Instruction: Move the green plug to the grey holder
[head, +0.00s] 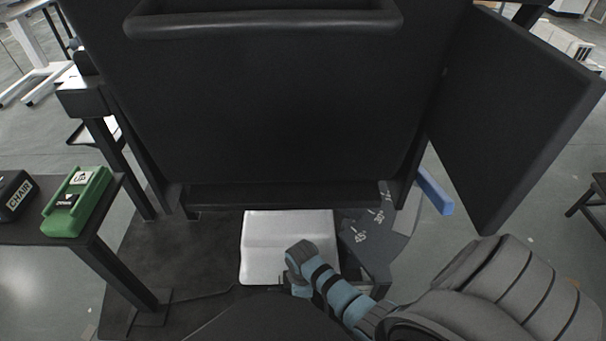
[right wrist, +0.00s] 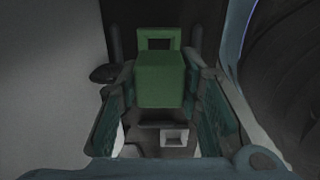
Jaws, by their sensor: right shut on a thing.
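The green plug (right wrist: 160,82) is a block held between the fingers of my right gripper (right wrist: 160,70) in the right wrist view. My right gripper is shut on it. A green square frame with a dark opening shows just beyond the block; I cannot tell whether it is part of the plug. A small light grey square piece (right wrist: 174,137) with a dark opening shows lower between the fingers. I cannot tell whether it is the grey holder. In the head view my right arm reaches low in front of the black seat, and the plug is hidden. My left gripper is not in view.
A large black padded seat (head: 270,100) fills the middle, with a black panel (head: 520,110) at right. A white box-like part (head: 288,235) lies below. A green UP/DOWN controller (head: 77,203) and a black CHAIR box (head: 15,195) rest on a dark table (head: 100,225) at left.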

